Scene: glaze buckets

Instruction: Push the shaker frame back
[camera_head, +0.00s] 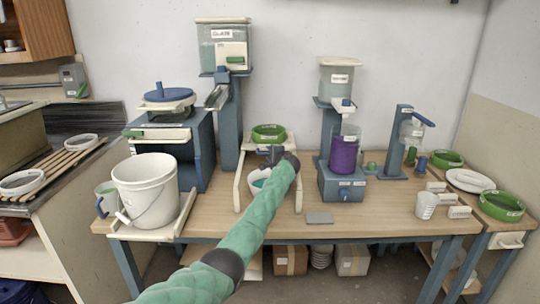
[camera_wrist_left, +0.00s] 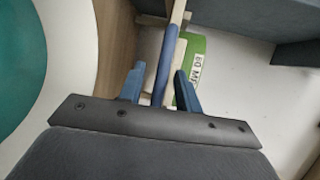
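The shaker frame (camera_head: 241,178) is a pale upright frame on the table, with a green ring (camera_head: 269,132) at its top. A bowl with teal contents (camera_head: 259,181) sits within it, partly hidden by my arm. My left gripper (camera_head: 275,154) is at the front of the frame, below the green ring. In the left wrist view, its blue fingers (camera_wrist_left: 158,88) are apart, with a blue bar (camera_wrist_left: 166,58) of the frame between them. Gaps show beside the bar. The labelled green ring (camera_wrist_left: 188,70) lies beyond the fingers. My right gripper is not in view.
A white bucket (camera_head: 146,187) stands at the left on a pale board. A purple container (camera_head: 343,155) on a blue stand is to the right of the frame. A grey plate (camera_head: 319,218) lies near the table's front edge, with clear wood around it.

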